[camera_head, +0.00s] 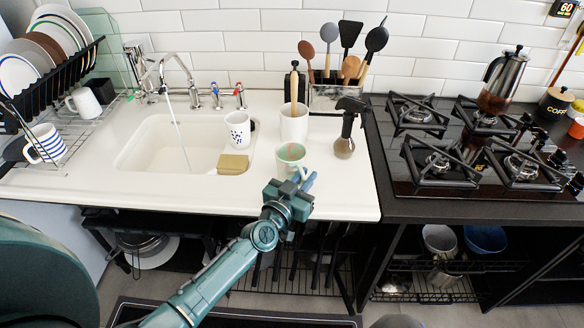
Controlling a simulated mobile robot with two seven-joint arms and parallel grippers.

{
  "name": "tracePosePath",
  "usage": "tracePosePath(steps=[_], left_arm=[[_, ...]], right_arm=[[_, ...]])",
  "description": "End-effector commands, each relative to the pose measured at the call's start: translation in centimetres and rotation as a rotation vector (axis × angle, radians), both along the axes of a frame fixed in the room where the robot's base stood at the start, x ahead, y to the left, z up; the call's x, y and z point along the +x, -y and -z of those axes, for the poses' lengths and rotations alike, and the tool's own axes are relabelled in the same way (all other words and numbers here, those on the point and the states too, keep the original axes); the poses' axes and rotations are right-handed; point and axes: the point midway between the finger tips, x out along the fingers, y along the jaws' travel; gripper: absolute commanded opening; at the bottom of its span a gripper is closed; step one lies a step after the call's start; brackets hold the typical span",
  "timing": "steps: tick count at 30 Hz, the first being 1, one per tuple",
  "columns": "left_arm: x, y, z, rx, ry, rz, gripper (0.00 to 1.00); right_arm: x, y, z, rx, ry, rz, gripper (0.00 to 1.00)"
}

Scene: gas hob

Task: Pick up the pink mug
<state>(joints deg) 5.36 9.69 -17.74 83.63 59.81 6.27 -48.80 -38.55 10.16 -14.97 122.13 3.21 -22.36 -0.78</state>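A small pale mug (291,158), greenish with a pinkish-brown patch at its inside, stands on the white counter right of the sink, close to the front edge. No mug in view is plainly pink, and this one is nearest to my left gripper. My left gripper (304,180) is right at the near side of this mug, at its lower right. The fingertips overlap the mug's base in the picture, and I cannot tell whether they touch it or how far they are apart. My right gripper is not in view.
A white container (294,124) stands just behind the mug, and a dark-topped bottle (345,135) to its right. A spotted cup (238,129) and a sponge (233,164) sit at the sink's (150,148) right side. The gas hob (470,150) lies right. Front counter beside the bottle is clear.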

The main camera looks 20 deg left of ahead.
Motion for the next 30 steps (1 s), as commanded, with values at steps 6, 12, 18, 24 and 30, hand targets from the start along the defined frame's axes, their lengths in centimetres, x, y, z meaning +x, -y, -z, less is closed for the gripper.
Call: tracePosePath(steps=[6, 12, 18, 24, 30], left_arm=[[0.94, 0.19, 0.03, -0.001, -0.001, 0.000, 0.14], [0.90, 0.19, 0.02, -0.001, -0.001, 0.000, 0.08], [0.88, 0.19, 0.02, -0.001, -0.001, 0.000, 0.00], [0.87, 0.19, 0.02, -0.001, -0.001, 0.000, 0.00], [0.91, 0.18, -0.12, 0.000, 0.002, 0.000, 0.00]], right_arm=[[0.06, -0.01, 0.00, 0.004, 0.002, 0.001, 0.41], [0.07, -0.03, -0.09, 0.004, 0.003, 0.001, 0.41], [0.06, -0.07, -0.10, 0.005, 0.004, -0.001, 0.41], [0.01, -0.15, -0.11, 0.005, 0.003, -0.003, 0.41], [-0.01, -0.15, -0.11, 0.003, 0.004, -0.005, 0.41]])
